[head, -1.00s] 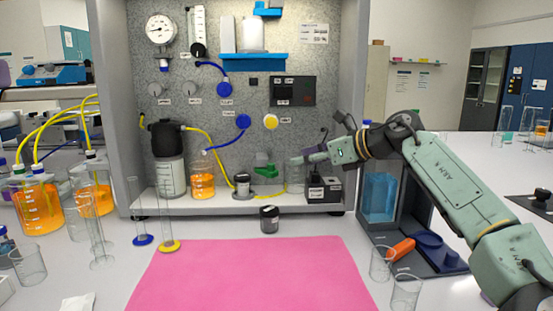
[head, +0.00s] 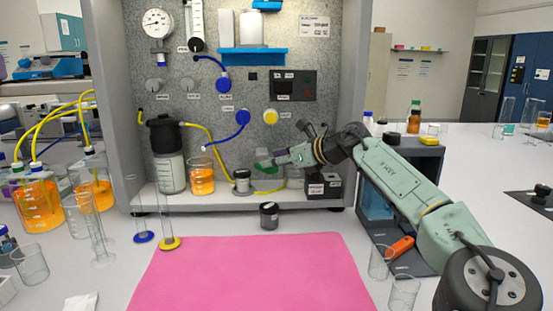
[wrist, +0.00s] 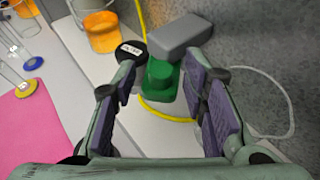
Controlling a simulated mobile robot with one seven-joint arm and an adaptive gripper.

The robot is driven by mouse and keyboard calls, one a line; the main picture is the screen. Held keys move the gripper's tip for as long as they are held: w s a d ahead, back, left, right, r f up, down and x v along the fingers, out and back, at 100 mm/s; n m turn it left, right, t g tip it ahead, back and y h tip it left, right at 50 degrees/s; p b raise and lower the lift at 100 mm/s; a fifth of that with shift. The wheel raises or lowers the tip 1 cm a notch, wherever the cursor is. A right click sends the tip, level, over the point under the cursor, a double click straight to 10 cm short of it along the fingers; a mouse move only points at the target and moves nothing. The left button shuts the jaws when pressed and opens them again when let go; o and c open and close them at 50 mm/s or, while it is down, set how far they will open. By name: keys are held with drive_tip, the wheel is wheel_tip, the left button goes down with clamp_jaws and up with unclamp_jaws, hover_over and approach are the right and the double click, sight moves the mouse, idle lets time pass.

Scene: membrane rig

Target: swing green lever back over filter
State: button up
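The green lever (head: 264,166) is at the back of the rig's shelf, partly hidden by my gripper in the head view. I see no clear contact.
A small black-lidded jar (head: 242,181) stands left of the lever, and its lid is close to my left finger in the wrist view. A yellow tube (head: 215,155) runs along the shelf. A black box (head: 322,186) stands right. The pink mat (head: 250,275) is clear.

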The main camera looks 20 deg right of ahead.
drive_tip(key=shift+c, duration=0.2)
clamp_jaws()
drive_tip(key=shift+a+f+m+h+b, duration=0.15)
drive_tip(key=shift+f+m+h+b, duration=0.15)
drive_tip(key=shift+b, duration=0.75)
drive_tip(key=shift+s+a+r+m+t+h+b, duration=0.2)
drive_tip(key=shift+r+m+t+h+b, duration=0.15)
drive_tip(key=shift+m+t+b, duration=0.2)
drive_tip(key=shift+o, duration=0.2)
unclamp_jaws()
drive_tip(key=shift+w, duration=0.1)
